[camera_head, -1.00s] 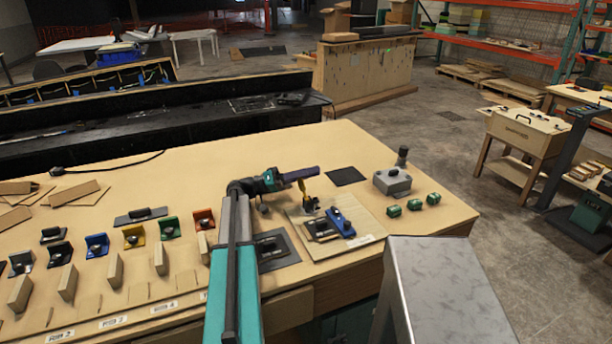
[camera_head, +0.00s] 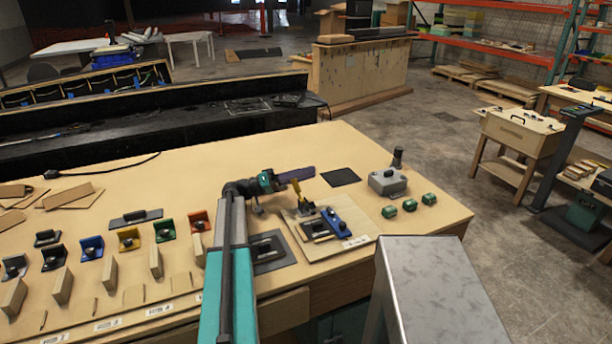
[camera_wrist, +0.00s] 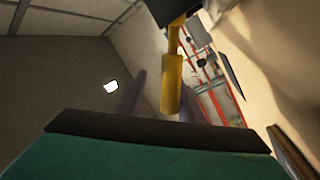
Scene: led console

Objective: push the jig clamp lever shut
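The jig (camera_head: 358,241) is a light wooden plate near the table's front right part, with a blue block (camera_head: 336,222) and dark fittings on it. The clamp's yellow lever (camera_head: 298,190) stands up, tilted, at the plate's back left. My gripper (camera_head: 308,173), with a teal body and dark purple fingers, lies level just behind and above the lever's top. In the wrist view the lever (camera_wrist: 171,85) hangs in front of the fingers, partly covering the right one. The fingers are spaced apart with nothing visibly held. Contact with the lever cannot be told.
Coloured brackets (camera_head: 165,230) and wooden blocks fill the table's left. The table middle behind my arm is clear.

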